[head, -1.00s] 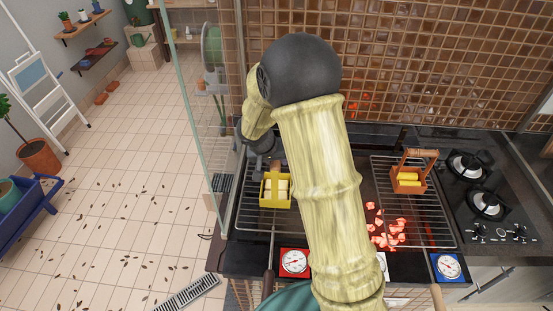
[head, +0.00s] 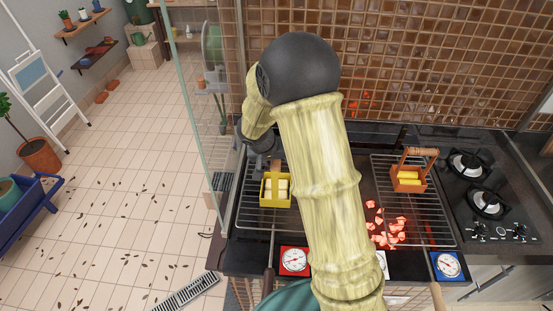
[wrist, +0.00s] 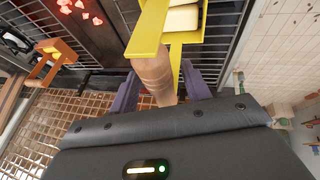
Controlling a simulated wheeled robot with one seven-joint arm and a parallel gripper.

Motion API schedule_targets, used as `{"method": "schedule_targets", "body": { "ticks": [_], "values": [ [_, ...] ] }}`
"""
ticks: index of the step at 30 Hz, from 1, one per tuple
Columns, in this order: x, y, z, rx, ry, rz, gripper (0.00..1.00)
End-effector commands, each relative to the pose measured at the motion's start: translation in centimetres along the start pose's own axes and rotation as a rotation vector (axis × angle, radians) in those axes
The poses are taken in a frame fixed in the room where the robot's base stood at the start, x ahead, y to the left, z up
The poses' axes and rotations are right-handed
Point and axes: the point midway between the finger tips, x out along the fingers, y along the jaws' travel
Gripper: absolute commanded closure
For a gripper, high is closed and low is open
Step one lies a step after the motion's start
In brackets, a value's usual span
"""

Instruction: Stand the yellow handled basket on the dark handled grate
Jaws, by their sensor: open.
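The yellow basket (head: 266,200) with pale blocks inside appears upright on the left grate (head: 245,217). A dark brown handle (head: 268,287) sticks out at that grate's front. My gripper (head: 262,165) is at the basket's back side, partly hidden by my arm. In the wrist view, my gripper's purple fingers (wrist: 160,88) are open, one on each side of the basket's wooden grip (wrist: 153,75). The basket's yellow frame (wrist: 147,32) shows just beyond them. I cannot tell whether a finger touches the grip.
An orange basket (head: 408,186) with yellow pieces stands on the right grate (head: 425,230), which has a lighter handle (head: 437,297). Glowing coals (head: 386,236) lie left of it. A glass panel (head: 190,110) stands at left. Burners (head: 485,203) are at right. My arm hides the middle.

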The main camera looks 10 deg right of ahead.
Motion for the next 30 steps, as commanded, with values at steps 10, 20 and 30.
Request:
{"method": "schedule_targets", "body": {
  "ticks": [10,20,30],
  "values": [
    [-5.2,-0.1,-0.1,0.003,0.006,-0.003,0.52],
    [-10.9,-0.1,-0.1,0.002,0.004,-0.002,0.52],
    [-12.1,0.0,0.0,0.0,-0.001,0.0,0.52]
  ]
}}
